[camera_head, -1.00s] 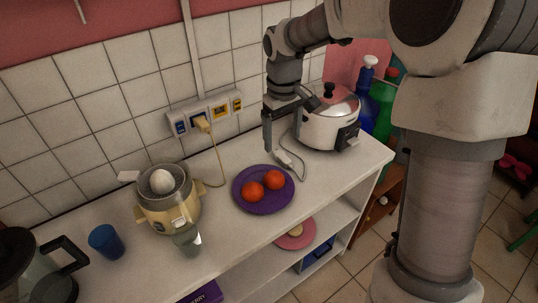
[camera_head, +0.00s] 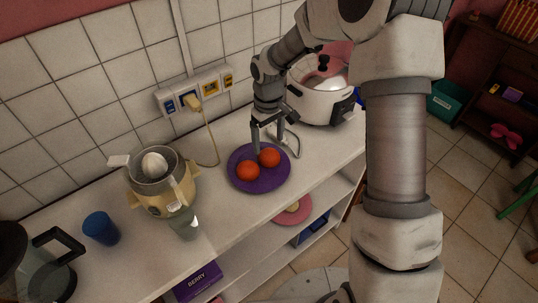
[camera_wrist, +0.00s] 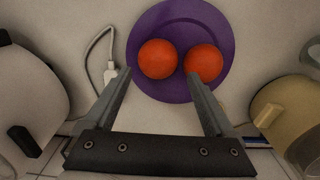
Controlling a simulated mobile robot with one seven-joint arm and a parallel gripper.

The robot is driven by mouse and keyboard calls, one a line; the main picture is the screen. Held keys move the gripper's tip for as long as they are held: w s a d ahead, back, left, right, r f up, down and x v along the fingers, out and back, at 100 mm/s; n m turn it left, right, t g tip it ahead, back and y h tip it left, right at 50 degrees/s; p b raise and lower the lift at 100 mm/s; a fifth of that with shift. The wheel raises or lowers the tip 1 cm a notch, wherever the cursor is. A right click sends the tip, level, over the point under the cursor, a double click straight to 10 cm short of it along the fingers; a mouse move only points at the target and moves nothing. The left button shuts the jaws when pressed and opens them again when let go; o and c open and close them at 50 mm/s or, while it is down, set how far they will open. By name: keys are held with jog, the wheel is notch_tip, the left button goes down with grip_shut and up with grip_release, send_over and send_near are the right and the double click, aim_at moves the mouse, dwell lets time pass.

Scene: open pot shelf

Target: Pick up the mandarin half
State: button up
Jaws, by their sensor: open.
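Two round orange-red mandarin halves lie on a purple plate (camera_head: 271,182), which also shows in the wrist view (camera_wrist: 186,24). One mandarin half (camera_head: 269,157) is nearer the cooker; it is the left one in the wrist view (camera_wrist: 157,59). The other mandarin half (camera_head: 247,170) is beside it, at the right in the wrist view (camera_wrist: 205,62). My gripper (camera_head: 267,147) is open and empty at the wall side of the plate, pointing down. In the wrist view its fingertips (camera_wrist: 159,76) straddle the left half's near edge; the right finger tip overlaps the right half's edge. Contact cannot be told.
A white cooker (camera_head: 322,104) stands right of the plate, with a cable and plug (camera_wrist: 110,75) between them. A cream juicer (camera_head: 160,188), a glass and a blue cup (camera_head: 101,228) stand left. The tiled wall with sockets (camera_head: 195,92) is behind.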

aim_at(269, 151)
jog(key=shift+w+f, duration=0.2)
jog(key=shift+f, duration=2.65)
jog(key=shift+d, duration=0.1)
jog(key=c, duration=1)
jog(key=shift+r, duration=0.1)
jog(key=shift+c, duration=0.2)
